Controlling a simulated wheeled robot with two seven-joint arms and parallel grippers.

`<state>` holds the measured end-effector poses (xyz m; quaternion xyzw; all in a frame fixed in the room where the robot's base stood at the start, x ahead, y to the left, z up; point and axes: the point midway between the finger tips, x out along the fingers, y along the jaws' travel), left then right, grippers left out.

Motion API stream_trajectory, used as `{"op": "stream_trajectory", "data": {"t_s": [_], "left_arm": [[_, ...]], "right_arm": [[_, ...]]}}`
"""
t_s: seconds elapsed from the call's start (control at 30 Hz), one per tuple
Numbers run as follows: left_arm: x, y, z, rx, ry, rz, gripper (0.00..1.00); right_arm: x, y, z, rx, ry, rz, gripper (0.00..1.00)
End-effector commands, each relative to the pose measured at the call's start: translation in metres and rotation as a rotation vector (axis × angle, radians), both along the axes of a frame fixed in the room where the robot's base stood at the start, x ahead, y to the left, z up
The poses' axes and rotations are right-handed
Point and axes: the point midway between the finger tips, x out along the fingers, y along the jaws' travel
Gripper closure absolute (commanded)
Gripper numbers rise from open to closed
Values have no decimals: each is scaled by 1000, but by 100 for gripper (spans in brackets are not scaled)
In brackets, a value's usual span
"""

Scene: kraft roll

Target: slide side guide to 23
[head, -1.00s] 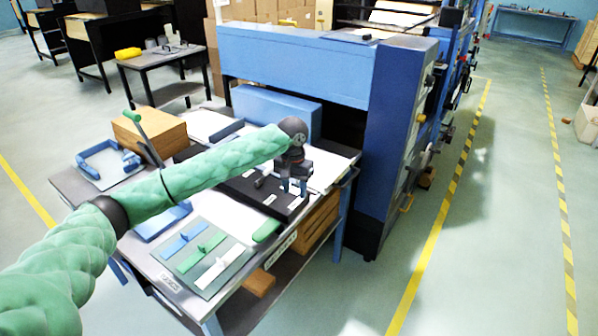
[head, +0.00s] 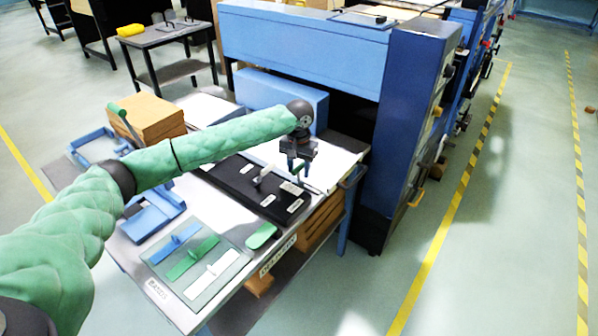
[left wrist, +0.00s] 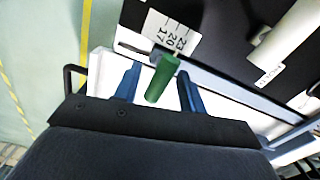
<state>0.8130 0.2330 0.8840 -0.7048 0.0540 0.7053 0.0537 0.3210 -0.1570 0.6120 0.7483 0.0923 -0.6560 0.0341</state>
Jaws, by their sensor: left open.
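The side guide's green knob (left wrist: 162,78) stands between the two blue fingers of my left gripper (left wrist: 158,88) in the left wrist view. The fingers are open, with a gap visible on the knob's right side. A white scale label (left wrist: 170,34) reading 23, 20, 17 lies just beyond the knob, by a slot in the black board. In the head view my left gripper (head: 297,170) points down over the right end of the black board (head: 238,180). The knob's exact place along the scale is hard to tell. My right gripper is not in view.
A pale lever (head: 262,176) stands on the board near the gripper. A mat with blue, green and white pieces (head: 232,278) lies at the table's front. A wooden block (head: 152,118) sits at the back left. The blue machine (head: 408,120) rises at the right.

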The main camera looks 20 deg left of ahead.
Motion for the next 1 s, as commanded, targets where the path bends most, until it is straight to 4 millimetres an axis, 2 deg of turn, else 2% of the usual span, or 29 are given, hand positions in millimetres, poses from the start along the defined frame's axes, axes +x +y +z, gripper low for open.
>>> {"op": "stream_trajectory", "data": {"t_s": [0.23, 0.57, 0.73, 0.8, 1.0], "left_arm": [[0, 0, -23, 1, 0, 1, 59], [0, 0, -27, 1, -1, 0, 59], [0, 0, -27, 1, -1, 0, 90], [0, 0, -27, 1, -1, 0, 100], [0, 1, -26, 1, 0, 1, 100]], "right_arm": [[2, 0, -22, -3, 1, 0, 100], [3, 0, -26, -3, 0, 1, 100], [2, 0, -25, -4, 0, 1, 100], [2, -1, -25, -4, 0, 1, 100], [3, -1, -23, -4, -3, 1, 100]]}}
